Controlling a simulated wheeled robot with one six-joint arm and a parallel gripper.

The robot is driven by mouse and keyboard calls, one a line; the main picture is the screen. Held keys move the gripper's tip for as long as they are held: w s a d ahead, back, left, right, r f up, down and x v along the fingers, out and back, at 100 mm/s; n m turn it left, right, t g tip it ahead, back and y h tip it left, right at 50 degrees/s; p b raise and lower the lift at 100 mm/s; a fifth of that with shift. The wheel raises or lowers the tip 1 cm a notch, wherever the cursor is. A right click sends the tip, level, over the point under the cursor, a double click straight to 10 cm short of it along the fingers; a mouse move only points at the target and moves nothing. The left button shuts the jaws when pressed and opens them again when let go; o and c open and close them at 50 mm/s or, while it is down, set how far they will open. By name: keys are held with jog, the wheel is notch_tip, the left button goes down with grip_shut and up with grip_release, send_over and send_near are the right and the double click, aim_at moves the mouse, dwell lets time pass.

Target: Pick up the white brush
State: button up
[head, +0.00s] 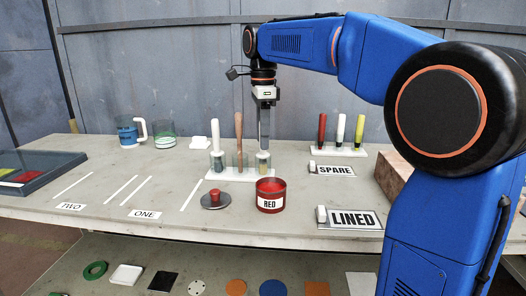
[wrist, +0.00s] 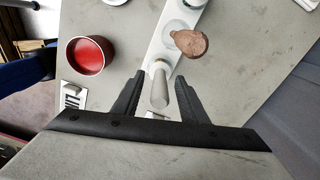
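My gripper (wrist: 158,92) points down at the rightmost jar of the white holder. It is open, with a pale, whitish brush handle (wrist: 159,88) between its fingers and gaps on both sides. In the head view my gripper (head: 264,145) largely hides that handle; only its jar's yellowish bottom (head: 263,165) shows. Another white-handled brush (head: 216,136) stands upright in the leftmost jar. A brown-handled brush (head: 239,138) stands in the middle jar, and it shows in the wrist view (wrist: 190,43). A third white handle (head: 340,130) stands in the spare rack.
The white holder (head: 229,176) sits mid-table. A red can (head: 270,195) and a lid (head: 214,201) stand in front. The spare rack also holds red (head: 321,128) and yellow (head: 360,130) handles. A LINED sign (head: 354,219) lies front right. Cups stand back left.

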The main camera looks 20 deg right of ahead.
jog(key=shift+f, duration=0.15)
grip_shut()
